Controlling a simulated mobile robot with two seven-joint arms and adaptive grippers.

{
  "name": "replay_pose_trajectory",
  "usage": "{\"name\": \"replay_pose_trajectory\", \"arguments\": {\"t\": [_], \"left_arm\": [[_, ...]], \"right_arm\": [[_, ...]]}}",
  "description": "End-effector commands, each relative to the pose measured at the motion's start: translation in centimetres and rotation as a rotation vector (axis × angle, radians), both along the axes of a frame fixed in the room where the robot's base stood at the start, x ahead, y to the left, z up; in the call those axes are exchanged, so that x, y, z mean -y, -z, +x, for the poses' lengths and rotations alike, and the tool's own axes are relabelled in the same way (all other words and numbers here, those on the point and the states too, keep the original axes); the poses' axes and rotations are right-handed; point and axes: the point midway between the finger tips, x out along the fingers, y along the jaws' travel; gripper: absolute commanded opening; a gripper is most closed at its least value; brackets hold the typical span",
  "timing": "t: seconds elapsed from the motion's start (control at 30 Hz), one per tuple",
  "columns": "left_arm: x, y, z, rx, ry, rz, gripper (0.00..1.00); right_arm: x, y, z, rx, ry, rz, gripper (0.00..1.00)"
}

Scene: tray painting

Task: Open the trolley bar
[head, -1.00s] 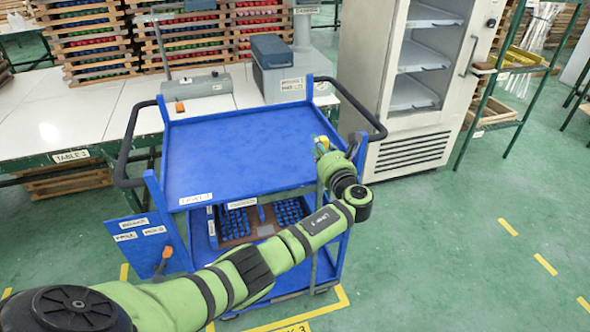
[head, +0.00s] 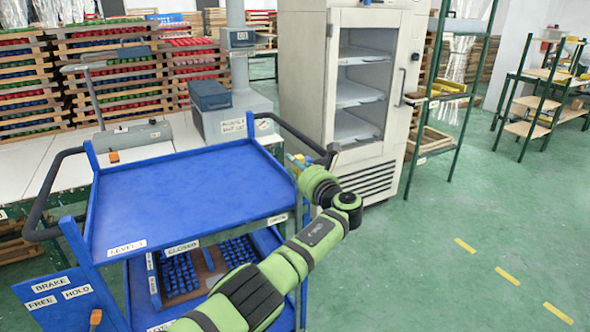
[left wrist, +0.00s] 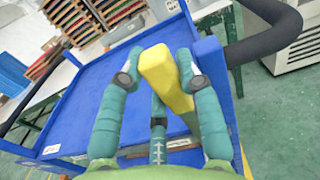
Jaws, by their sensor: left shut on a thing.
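The blue trolley (head: 180,195) stands in front of me with a raised rim and black push handles. A "CLOSED" label (head: 182,247) sits under the front edge of its top. My left gripper (head: 298,162) is at the right side of the trolley top, near its far right post. In the left wrist view the left gripper (left wrist: 160,72) is shut on a yellow block-like handle (left wrist: 167,82), which stands out over the blue top (left wrist: 95,85). Whether this handle belongs to the bar is not clear. The right gripper is out of view.
A white cabinet (head: 300,75) with glass-fronted shelves stands behind the trolley at the right. A white table (head: 185,125) with a grey machine (head: 225,115) is behind it. Racks of coloured items (head: 30,85) line the back left. Green floor (head: 430,230) is clear at the right.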

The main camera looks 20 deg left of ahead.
Motion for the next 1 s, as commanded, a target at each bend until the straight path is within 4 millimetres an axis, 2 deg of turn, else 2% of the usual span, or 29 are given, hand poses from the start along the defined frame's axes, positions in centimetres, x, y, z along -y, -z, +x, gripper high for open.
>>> {"name": "replay_pose_trajectory", "arguments": {"t": [0.1,0.13,0.2,0.67,1.0], "left_arm": [[0.2,-0.4,0.2,0.005,0.009,-0.002,0.0],[0.2,-0.4,0.2,0.006,0.009,-0.001,0.38],[0.3,-0.4,0.2,0.006,0.01,-0.001,0.59],[0.5,0.1,-0.2,-0.001,0.006,-0.003,0.59],[3.6,-0.1,-2.7,0.004,0.01,-0.003,0.59]], "right_arm": [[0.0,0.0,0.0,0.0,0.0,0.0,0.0],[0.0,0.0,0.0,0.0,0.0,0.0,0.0],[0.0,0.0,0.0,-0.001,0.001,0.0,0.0],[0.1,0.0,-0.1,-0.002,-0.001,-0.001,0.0],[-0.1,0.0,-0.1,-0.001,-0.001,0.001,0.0]]}}
